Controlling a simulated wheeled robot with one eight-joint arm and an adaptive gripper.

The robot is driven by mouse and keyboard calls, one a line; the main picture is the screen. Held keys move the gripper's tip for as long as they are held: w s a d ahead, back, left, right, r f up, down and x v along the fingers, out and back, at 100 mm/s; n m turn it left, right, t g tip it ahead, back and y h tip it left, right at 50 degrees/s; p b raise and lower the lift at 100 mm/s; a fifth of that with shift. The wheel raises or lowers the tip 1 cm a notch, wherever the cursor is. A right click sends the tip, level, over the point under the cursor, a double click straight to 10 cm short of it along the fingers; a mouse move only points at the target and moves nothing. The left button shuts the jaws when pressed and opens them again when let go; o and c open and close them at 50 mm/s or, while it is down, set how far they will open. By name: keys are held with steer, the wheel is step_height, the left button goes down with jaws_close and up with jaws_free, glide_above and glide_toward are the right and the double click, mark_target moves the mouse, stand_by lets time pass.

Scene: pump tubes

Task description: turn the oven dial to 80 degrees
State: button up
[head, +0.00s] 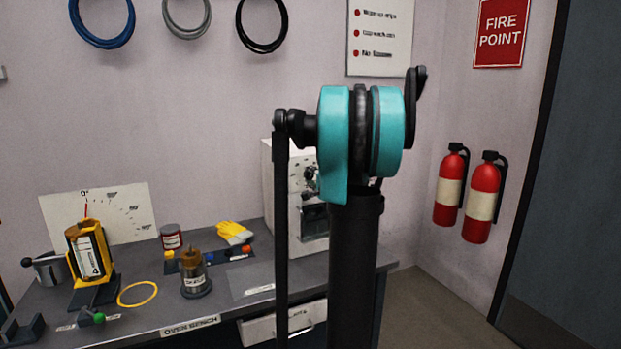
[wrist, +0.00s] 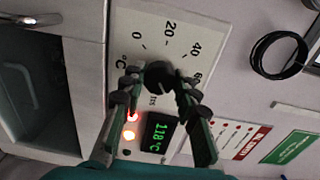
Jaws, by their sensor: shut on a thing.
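The oven (head: 282,203) is a pale box at the back right of the bench, partly hidden by my arm. In the wrist view its panel (wrist: 150,28) stands sideways, with scale marks 0, 20, 40 and 60. The black dial (wrist: 157,70) sits below these marks. My gripper (wrist: 160,80) is shut on the dial, one finger on each side. The fingers cover part of the dial, and I cannot tell where its pointer is.
The bench (head: 235,300) holds a yellow stand with a canister (head: 92,255), a brass-topped pot (head: 194,274), a yellow ring (head: 137,293) and yellow gloves (head: 234,232). Fire extinguishers (head: 482,200) hang at the right. The oven's dark window (wrist: 35,90) is beside the panel.

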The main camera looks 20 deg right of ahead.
steer(key=shift+n, duration=0.7)
steer(key=o, duration=1.2)
steer(key=shift+c, duration=0.2)
steer(key=s, duration=1.2)
steer(key=shift+d, duration=0.2)
steer(key=shift+r, duration=0.1)
